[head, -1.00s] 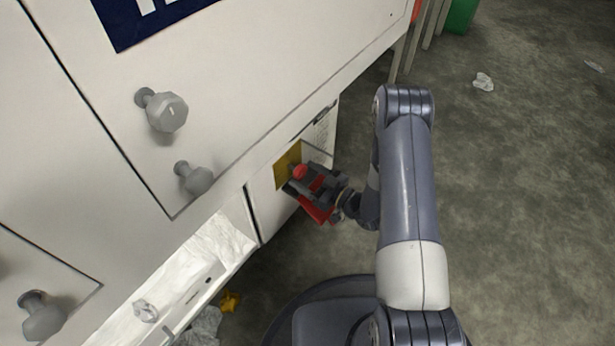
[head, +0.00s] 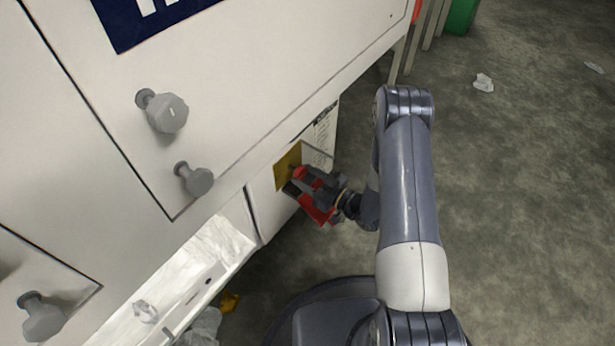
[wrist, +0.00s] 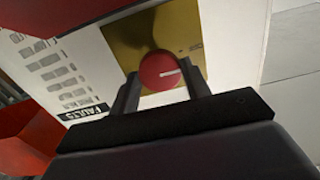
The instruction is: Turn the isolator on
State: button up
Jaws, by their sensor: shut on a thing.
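The isolator is a round red knob (wrist: 161,71) with a white pointer line, mounted on a yellow-gold plate (wrist: 175,30). In the wrist view the pointer line runs nearly level, toward the right. My gripper (wrist: 160,82) has a dark finger on each side of the knob and is shut on it. In the head view my gripper (head: 303,181) is at the yellow plate (head: 288,166) on the low white cabinet. The knob (head: 299,172) shows only as a small red spot there, partly hidden by the gripper.
A white panel with grey knobs (head: 166,112) stands above and left. An open white drawer or tray (head: 205,283) juts out at lower left. A label reading FAULTS (wrist: 83,113) is beside the plate. Open concrete floor (head: 520,200) lies to the right.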

jog(key=shift+m, duration=0.3)
jog(key=m, duration=0.3)
jog(key=shift+m, duration=0.4)
jog(key=m, duration=0.4)
jog(key=shift+m, duration=0.3)
jog(key=m, duration=0.8)
jog(key=shift+m+p, duration=0.3)
jog(key=o, duration=1)
